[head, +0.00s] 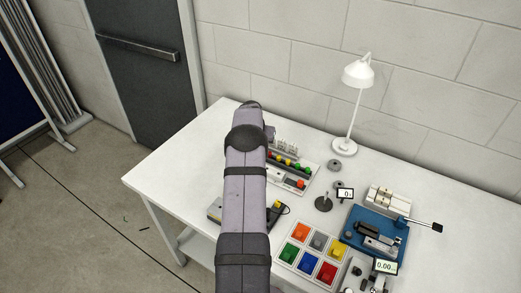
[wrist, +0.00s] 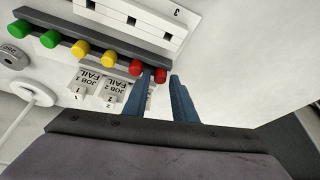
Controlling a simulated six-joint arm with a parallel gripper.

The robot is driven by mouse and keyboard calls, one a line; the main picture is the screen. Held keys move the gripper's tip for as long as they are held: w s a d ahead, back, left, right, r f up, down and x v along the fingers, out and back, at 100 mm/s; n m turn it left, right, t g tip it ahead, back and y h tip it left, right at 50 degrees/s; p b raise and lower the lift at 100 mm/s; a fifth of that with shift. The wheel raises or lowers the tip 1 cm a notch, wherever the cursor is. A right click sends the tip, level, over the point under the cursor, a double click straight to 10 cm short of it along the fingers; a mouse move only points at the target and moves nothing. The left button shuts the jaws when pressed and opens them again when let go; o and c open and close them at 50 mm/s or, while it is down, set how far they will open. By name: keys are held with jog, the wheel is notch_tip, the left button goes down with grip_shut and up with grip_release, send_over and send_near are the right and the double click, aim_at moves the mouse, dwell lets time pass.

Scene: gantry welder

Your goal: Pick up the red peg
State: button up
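In the wrist view a row of coloured pegs runs along a dark rack (wrist: 97,52). A red peg (wrist: 160,76) at the row's right end lies between the tips of my gripper (wrist: 161,75). The two blue fingers are apart, with a gap visible around this peg; I cannot tell whether either touches it. A second red peg (wrist: 136,68) sits just left of the left finger.
Yellow pegs (wrist: 80,46) and green pegs (wrist: 48,39) fill the rack further left. Two "JOB FAIL" label blocks (wrist: 90,82) stand beside the rack. In the head view a lamp (head: 358,75), coloured bins (head: 326,272) and a blue fixture (head: 372,238) stand on the white table (head: 165,180).

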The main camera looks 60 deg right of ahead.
jog(key=shift+f, duration=0.1)
grip_shut()
dwell(0.3)
